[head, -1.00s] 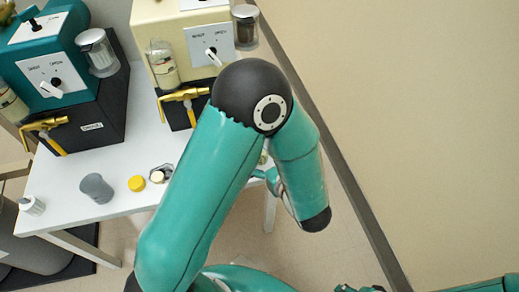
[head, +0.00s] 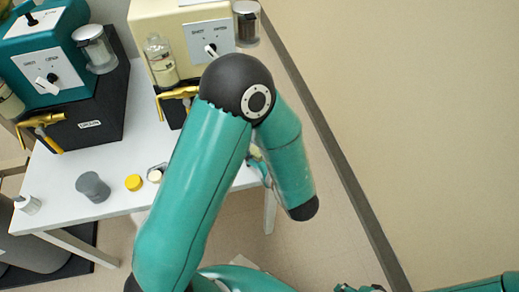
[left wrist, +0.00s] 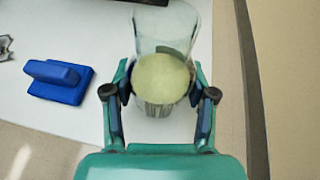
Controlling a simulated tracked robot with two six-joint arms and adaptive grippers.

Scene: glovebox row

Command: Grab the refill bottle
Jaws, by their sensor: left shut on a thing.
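The refill bottle (left wrist: 164,76) is clear, with a label and a round pale yellow-green cap, in the middle of the left wrist view. It stands over the white table top. My left gripper (left wrist: 160,92) is shut on it, one finger on each side near the cap. In the head view my left gripper (head: 258,165) shows only as a small piece behind my arm, and the held bottle is mostly hidden there. A bit of my right gripper (head: 358,288) shows at the bottom edge; its jaws are cut off.
A teal machine (head: 48,62) and a cream machine (head: 150,22) stand on the white table (head: 131,199). A grey cup (head: 93,187), a yellow lid (head: 133,182) and a small white bottle (head: 28,204) are near the front. A blue block (left wrist: 62,82) lies left of the bottle.

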